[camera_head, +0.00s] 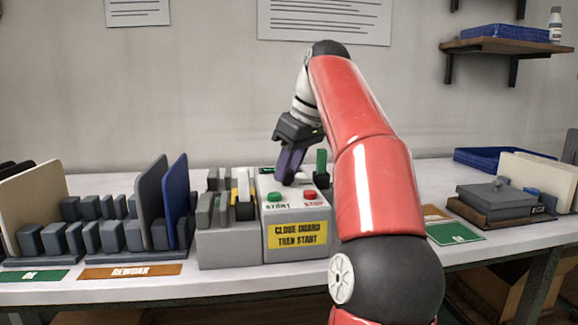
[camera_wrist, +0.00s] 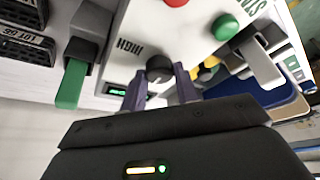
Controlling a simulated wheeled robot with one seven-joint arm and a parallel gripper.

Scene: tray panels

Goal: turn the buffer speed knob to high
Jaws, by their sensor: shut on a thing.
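The buffer speed knob (camera_wrist: 159,68) is a round dark knob on a light grey control box. In the wrist view it sits between the two purple fingers of my gripper (camera_wrist: 159,80), which is shut on it. The printed word HIGH (camera_wrist: 130,47) appears upside down beside the knob. A pale pointer mark shows on the knob's near side, but its exact setting is hard to read. In the head view my gripper (camera_head: 289,168) reaches down to the back of the control box (camera_head: 275,248), and the fingers hide the knob.
A green START button (camera_head: 274,196) and a red STOP button (camera_head: 310,195) sit in front of the gripper. A green-handled lever (camera_wrist: 73,82) stands close beside the knob. Slotted panel racks stand left; a grey lidded box (camera_head: 497,199) stands right.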

